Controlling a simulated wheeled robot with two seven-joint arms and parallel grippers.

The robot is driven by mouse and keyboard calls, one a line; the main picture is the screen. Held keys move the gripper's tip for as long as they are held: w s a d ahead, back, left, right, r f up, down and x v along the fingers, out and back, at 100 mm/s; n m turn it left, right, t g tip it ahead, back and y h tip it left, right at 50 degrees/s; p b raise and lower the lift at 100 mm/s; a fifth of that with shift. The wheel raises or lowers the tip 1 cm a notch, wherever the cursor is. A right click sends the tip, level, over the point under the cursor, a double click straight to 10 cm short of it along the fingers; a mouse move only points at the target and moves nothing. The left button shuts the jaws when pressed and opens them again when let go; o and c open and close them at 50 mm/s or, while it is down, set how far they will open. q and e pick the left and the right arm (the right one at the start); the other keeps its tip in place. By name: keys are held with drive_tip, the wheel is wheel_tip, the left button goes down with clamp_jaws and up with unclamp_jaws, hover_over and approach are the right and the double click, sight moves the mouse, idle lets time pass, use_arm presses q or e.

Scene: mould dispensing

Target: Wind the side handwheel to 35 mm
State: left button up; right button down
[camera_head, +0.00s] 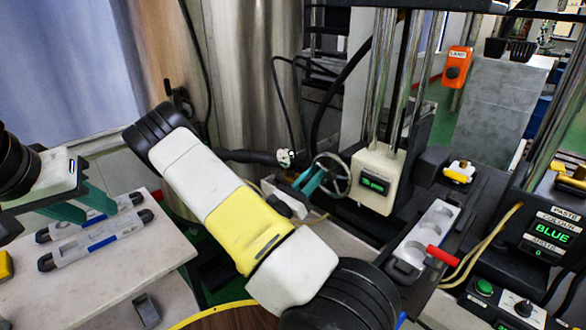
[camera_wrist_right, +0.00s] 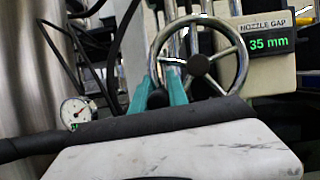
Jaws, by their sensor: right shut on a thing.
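The side handwheel (camera_head: 343,181) is a metal ring with spokes and a dark hub, on the side of a cream housing (camera_head: 375,205). It fills the middle of the right wrist view (camera_wrist_right: 238,45). The NOZZLE GAP display (camera_wrist_right: 269,44) beside it reads 35 mm in green. My right gripper (camera_head: 318,174) has its teal fingers at the wheel's left rim and is shut on it; the fingers show in the wrist view (camera_wrist_right: 162,82). My left gripper (camera_head: 80,208) is over the left table, teal fingers apart and empty, away from the wheel.
Grey mould trays (camera_head: 105,240) lie on the left table. Another mould tray (camera_head: 410,255) with a red handle stands right of the wheel. A BLUE paste-colour display (camera_head: 551,234) and button box (camera_head: 500,302) are at far right. A dial gauge (camera_wrist_right: 76,112) and black cables are near my right wrist.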

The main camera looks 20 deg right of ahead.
drive_tip(key=shift+f, duration=0.1)
drive_tip(key=n, duration=0.1)
drive_tip(key=n+t, duration=0.1)
drive_tip(key=n, duration=0.1)
drive_tip(key=f+n+y, duration=0.1)
drive_tip(key=shift+s+d+f+t, duration=0.1)
drive_tip(key=shift+s+t, duration=0.2)
drive_tip(key=c, duration=1.3)
unclamp_jaws()
drive_tip(key=v, duration=0.7)
drive_tip(key=shift+s+a, duration=0.2)
drive_tip(key=shift+a, duration=0.1)
drive_tip(key=shift+f, duration=0.2)
